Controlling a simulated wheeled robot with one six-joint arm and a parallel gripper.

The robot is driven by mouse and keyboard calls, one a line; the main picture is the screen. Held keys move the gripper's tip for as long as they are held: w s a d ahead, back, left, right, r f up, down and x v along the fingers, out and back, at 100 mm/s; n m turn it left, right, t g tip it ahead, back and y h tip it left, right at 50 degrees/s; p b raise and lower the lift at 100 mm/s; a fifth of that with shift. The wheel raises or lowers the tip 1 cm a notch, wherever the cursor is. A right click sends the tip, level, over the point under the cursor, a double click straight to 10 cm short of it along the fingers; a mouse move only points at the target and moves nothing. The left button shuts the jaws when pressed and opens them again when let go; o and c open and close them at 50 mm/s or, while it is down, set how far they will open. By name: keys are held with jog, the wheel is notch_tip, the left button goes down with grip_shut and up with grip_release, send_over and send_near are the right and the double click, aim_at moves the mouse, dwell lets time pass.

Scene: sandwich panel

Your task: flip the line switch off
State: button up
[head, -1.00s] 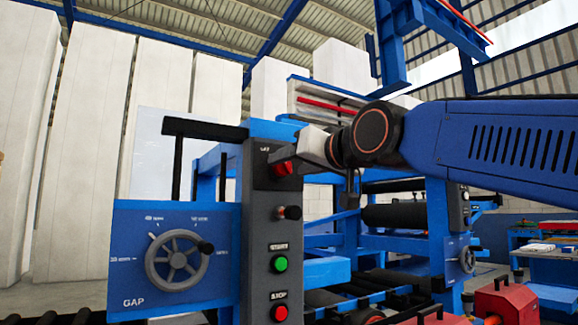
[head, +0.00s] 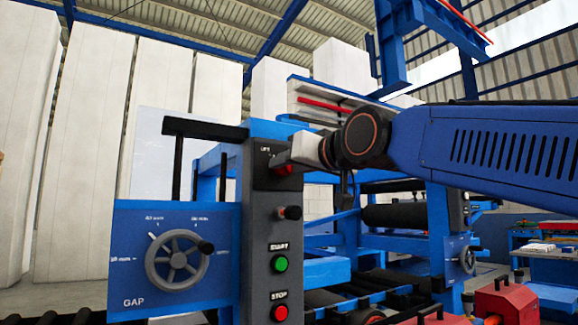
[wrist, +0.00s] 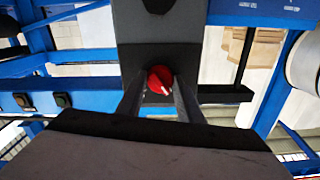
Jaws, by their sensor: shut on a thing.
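The red rotary switch (head: 283,170) sits at the top of a dark control panel (head: 262,225), under a small label that is hard to read. In the wrist view the red knob (wrist: 158,78) sits between my two fingers, with a white mark toward its lower right. My gripper (head: 282,156) reaches in from the right and is shut on this knob. In the head view the gripper covers much of the knob.
Below on the panel are a black knob (head: 290,213), a green START button (head: 280,264) and a red STOP button (head: 280,313). A grey handwheel (head: 177,261) on a blue GAP plate stands to the left. Blue machine frame and rollers lie behind.

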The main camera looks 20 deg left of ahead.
jog(key=shift+n, duration=1.1)
jog(key=o, duration=1.1)
jog(key=shift+c, duration=0.2)
jog(key=v, duration=1.7)
jog(key=shift+d, duration=0.25)
jog(key=shift+s, duration=0.1)
